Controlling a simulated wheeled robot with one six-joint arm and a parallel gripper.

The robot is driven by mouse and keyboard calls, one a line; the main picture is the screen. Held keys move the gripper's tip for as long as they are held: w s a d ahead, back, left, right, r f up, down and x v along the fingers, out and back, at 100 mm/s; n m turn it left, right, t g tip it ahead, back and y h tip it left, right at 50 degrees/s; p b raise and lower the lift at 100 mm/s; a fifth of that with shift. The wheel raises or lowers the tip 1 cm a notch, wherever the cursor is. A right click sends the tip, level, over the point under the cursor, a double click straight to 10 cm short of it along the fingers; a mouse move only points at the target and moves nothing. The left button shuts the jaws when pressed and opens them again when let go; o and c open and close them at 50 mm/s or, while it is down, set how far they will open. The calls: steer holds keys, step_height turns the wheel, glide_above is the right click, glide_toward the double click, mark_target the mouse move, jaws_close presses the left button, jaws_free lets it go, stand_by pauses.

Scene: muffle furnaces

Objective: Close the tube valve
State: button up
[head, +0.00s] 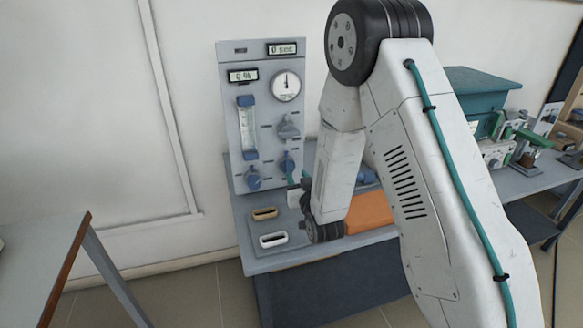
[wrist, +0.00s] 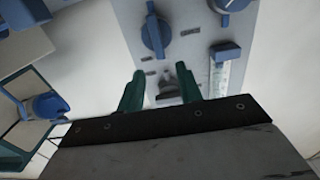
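The grey instrument panel (head: 263,110) stands upright at the back of the bench. It carries a blue-ended flow tube (head: 248,128), a lower left blue knob (head: 253,179), a blue knob (head: 287,163) to its right, and a grey-blue valve handle (head: 288,127) above that one. No readable label shows which is the tube valve. My gripper (wrist: 160,88) has two green fingers, apart, with a small dark grey fitting (wrist: 168,92) of the panel showing between them; contact cannot be told. The wrist view looks inverted; a blue knob (wrist: 155,36) and the flow tube (wrist: 221,75) lie beyond the fingers.
A round gauge (head: 286,86) and digital displays sit high on the panel. Two small handled pieces, one tan (head: 264,213) and one white (head: 273,240), lie on the bench front. An orange block (head: 369,212) is behind my arm. Another table (head: 40,245) stands left.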

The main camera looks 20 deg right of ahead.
mark_target(290, 164)
steer(key=w, duration=0.6)
steer(key=shift+w, duration=0.25)
jaws_close()
